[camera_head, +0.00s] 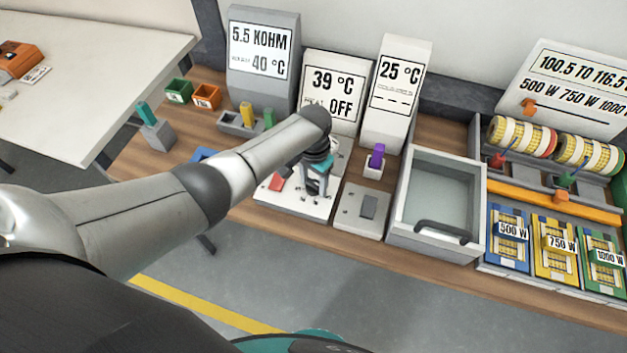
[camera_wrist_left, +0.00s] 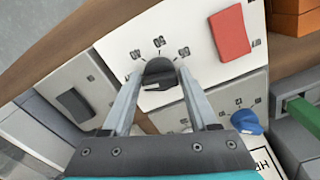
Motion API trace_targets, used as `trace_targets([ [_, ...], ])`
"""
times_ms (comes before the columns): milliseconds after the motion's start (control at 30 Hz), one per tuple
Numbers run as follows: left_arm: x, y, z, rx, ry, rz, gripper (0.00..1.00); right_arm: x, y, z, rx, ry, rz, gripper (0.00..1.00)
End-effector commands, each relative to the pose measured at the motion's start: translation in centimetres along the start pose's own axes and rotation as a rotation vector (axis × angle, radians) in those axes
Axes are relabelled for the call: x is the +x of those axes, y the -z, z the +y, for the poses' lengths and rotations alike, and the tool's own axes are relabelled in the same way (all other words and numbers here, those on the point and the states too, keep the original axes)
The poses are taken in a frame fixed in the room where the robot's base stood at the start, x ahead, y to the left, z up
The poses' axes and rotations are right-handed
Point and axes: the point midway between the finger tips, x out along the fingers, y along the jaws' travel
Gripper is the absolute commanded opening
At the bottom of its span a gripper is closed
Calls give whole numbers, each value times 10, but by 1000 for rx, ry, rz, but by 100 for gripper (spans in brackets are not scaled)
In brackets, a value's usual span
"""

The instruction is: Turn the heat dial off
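The heat dial (camera_wrist_left: 158,75) is a dark grey knob on a white panel (camera_wrist_left: 120,42), with small printed labels around its top. My left gripper (camera_head: 318,190) is over the same panel in the head view and hides the dial there. In the left wrist view the fingers of my left gripper (camera_wrist_left: 160,80) reach down on both sides of the dial; whether they press on it cannot be told. The display (camera_head: 333,92) behind the panel reads 39 °C, with OFF on its lower line. My right gripper is not in view.
A red block (camera_wrist_left: 230,33) sits on the panel, near the dial. A grey switch plate (camera_head: 362,210) and a clear-lidded box (camera_head: 440,195) stand to the right. A blue knob (camera_wrist_left: 245,118) shows nearby. Taller displays line the back. The floor in front is clear.

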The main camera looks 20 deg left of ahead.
Motion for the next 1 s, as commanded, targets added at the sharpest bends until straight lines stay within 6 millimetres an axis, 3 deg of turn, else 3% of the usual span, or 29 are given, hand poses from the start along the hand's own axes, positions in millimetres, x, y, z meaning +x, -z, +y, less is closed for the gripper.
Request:
trace_targets([
  [167,0,0,0,1,0,0,81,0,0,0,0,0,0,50],
  [567,-8,0,0,2,0,1,81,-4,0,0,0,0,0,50],
  [1000,-84,0,0,2,1,3,81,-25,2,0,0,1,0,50],
])
